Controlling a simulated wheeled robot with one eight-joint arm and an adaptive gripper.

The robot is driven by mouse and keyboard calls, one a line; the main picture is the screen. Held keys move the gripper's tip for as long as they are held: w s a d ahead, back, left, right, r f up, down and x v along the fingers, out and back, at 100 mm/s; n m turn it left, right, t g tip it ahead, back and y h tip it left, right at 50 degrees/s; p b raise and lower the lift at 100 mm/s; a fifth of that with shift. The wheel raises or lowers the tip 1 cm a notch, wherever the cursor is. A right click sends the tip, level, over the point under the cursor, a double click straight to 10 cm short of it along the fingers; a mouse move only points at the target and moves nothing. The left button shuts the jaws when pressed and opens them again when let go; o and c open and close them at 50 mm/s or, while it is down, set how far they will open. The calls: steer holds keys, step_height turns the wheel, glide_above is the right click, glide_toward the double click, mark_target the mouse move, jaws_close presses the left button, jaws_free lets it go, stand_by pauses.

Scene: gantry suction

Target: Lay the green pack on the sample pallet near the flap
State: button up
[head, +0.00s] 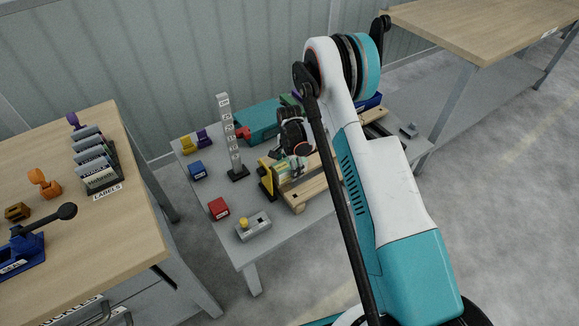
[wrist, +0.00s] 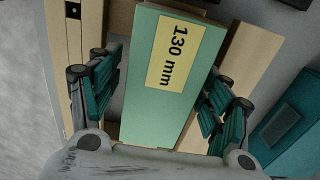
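The green pack (wrist: 165,75) is a pale green block with a yellow "130 mm" label, seen in the wrist view between my fingers. My gripper (wrist: 160,95) is open, its teal-padded fingers apart on either side of the pack with narrow gaps. In the head view my gripper (head: 291,152) points down over the wooden pallet (head: 304,194), and the pack is mostly hidden there. Pallet slats (wrist: 233,55) show beside and below the pack in the wrist view. I cannot tell whether the pack touches them. A yellow upright piece (head: 267,179) stands at the pallet's left end; I cannot tell if it is the flap.
A grey marked column (head: 228,130) stands left of the pallet. A teal box (head: 258,122) is behind it. Red (head: 219,208) and blue (head: 197,170) blocks and a grey switch box (head: 253,227) sit on the grey table. A wooden bench (head: 110,240) stands left.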

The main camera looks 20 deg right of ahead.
step_height(320, 180, up, 12)
stand_by(0.8)
stand_by(0.3)
steer(key=s+r+n+t, duration=0.25)
steer(key=s+r, duration=0.35)
steer(key=r, duration=0.6)
steer(key=s+r+n+t, duration=0.1)
steer(key=s+r+n, duration=0.4)
steer(key=r, duration=0.7)
steer(key=s+r+n+t, duration=0.2)
steer(key=s+n, duration=0.1)
steer(key=s, duration=0.8)
steer(key=s+r+n+t, duration=0.1)
steer(key=s+r+n, duration=0.2)
steer(key=s, duration=0.8)
steer(key=shift+s+r+n+t, duration=0.3)
steer(key=shift+s+n+t, duration=0.05)
steer(key=shift+s+n, duration=0.1)
